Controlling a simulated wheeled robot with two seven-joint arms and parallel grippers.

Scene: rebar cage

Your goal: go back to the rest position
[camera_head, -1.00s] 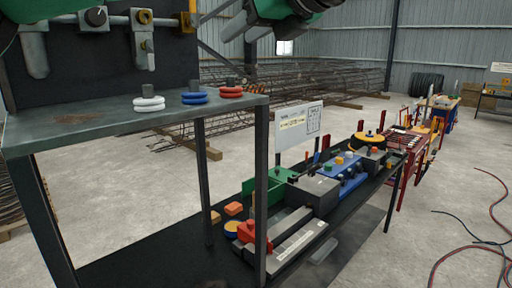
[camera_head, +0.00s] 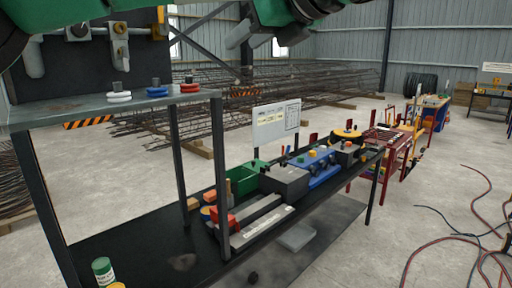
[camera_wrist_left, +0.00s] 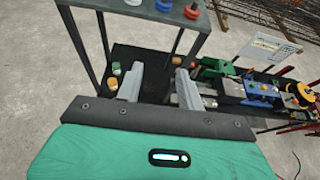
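My left gripper (camera_head: 248,40) hangs at the upper middle, partly cut off and hard to make out there. In the left wrist view its two grey fingers (camera_wrist_left: 160,69) stand apart with nothing between them, so it is open and empty. The fingers are above the dark lower bench, apart from the things on it. My right gripper is not in view.
A metal shelf (camera_head: 60,112) carries white (camera_head: 119,97), blue (camera_head: 157,92) and red (camera_head: 190,88) rings. The black bench (camera_head: 150,245) below holds a green box (camera_head: 243,178), a grey block (camera_head: 285,181) and tools. Hoses (camera_head: 465,240) lie on the otherwise open floor at right.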

